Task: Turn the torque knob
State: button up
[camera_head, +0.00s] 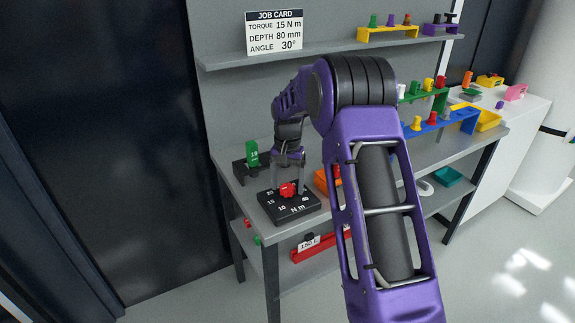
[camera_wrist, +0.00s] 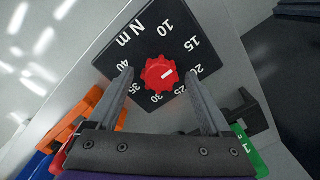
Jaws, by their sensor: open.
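The red torque knob (camera_head: 288,189) sits on a black box (camera_head: 270,207) marked "N m", at the front left corner of the grey bench. The wrist view shows the knob (camera_wrist: 160,74) with a scalloped edge and a short white mark. The mark points right and slightly up, between 15 and 20 and nearer 20. Printed numbers run from 10 to 40 around the knob. My gripper (camera_wrist: 160,76) is open, with one finger on each side of the knob and gaps between. In the head view my gripper (camera_head: 288,172) is right above the box, pointing down.
A job card (camera_head: 274,32) reads torque 15 N m, depth 80 mm, angle 30°. A green block (camera_head: 252,154) marked 10 stands in a black holder behind the dial box. An orange item (camera_head: 321,180) lies right of it. Coloured racks with pegs stand farther right.

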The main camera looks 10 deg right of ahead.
aim_at(288, 187)
notch_tip(288, 187, up, 17)
jog(key=p, duration=0.1)
dwell(0.4)
